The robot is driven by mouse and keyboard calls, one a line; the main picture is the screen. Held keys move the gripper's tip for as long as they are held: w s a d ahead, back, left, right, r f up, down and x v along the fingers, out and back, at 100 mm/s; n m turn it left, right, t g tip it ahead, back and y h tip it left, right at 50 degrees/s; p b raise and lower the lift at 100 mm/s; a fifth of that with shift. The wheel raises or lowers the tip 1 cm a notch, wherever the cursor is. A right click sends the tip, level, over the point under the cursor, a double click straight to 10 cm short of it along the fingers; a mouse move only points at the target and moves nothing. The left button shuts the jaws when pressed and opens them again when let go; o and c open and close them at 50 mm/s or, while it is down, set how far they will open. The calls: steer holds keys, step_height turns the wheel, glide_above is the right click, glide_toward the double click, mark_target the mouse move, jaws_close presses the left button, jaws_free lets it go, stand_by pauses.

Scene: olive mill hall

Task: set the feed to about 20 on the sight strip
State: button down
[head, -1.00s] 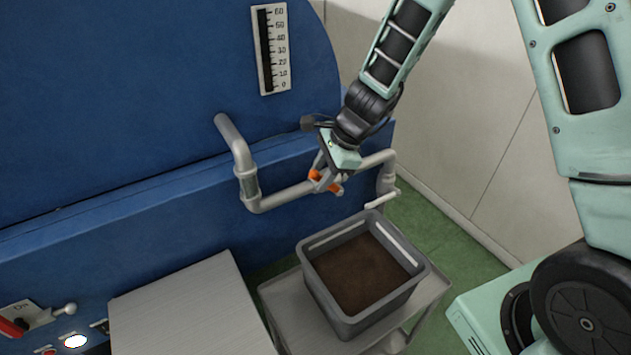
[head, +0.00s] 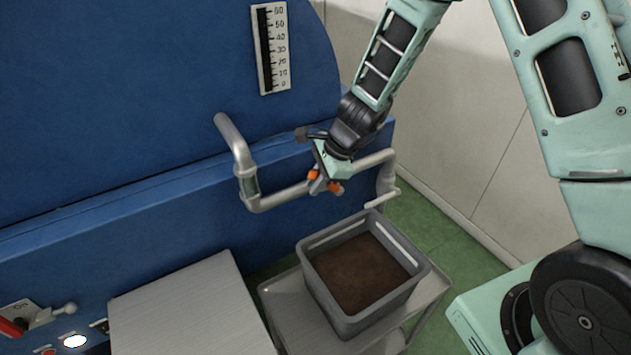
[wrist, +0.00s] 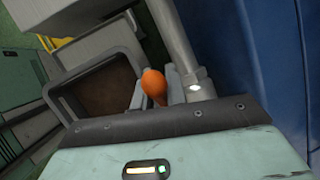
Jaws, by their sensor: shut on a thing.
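The sight strip (head: 270,48) is a white plate on the blue machine, numbered 0 to 60. Its dark column runs up most of the scale; I cannot read an exact level. My gripper (head: 325,184) is shut on an orange handle (head: 334,187) at the grey pipe (head: 285,196) below the strip. In the wrist view the rounded orange handle (wrist: 154,84) shows between the fingers, beside the pipe (wrist: 177,45). The handle's mount is hidden by my gripper.
A grey bin (head: 347,323) with brown material stands on a small cart (head: 281,301) below the pipe. A flat metal top (head: 190,310) is at the lower left. A red-handled switch (head: 15,326) and a lit white button (head: 75,341) are at far left.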

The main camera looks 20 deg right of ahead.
steer(key=shift+w+d+r+y+b, duration=0.15)
steer(key=shift+y+b, duration=0.15)
steer(key=shift+b, duration=0.2)
steer(key=shift+r, duration=0.15)
steer(key=c, duration=1.4)
jaws_free()
steer(key=shift+c, duration=0.2)
steer(key=b+v, duration=0.1)
steer(key=v, duration=1.6)
steer(key=shift+d+r, duration=0.1)
steer(key=shift+d, duration=0.05)
